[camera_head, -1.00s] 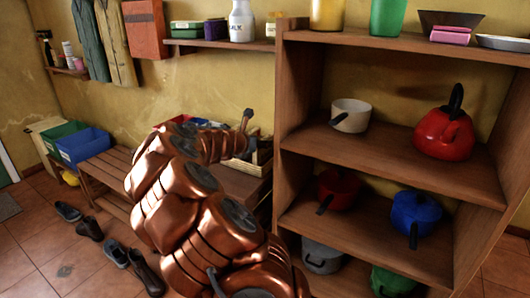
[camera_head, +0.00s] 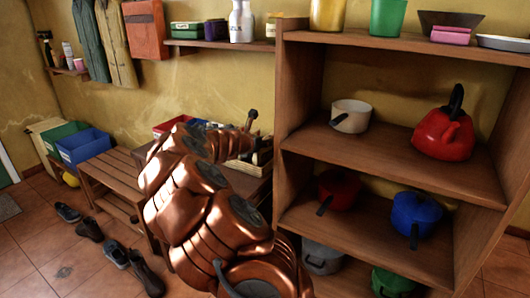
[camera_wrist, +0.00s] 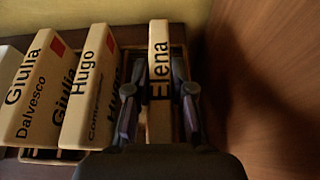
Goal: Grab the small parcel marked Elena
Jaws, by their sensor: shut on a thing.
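The small parcel marked Elena (camera_wrist: 159,72) is narrow and tan, with black lettering, in the wrist view. It stands at the right end of a row of parcels. My gripper (camera_wrist: 159,100) is shut on it, one finger on each side. The lower part of the parcel is hidden behind the gripper body.
Parcels marked Hugo (camera_wrist: 92,80) and Giulia (camera_wrist: 36,90) stand just left in a rack. A brown wooden panel (camera_wrist: 255,80) rises close on the right. The tall shelf (camera_head: 292,130) with pots stands right of my arm.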

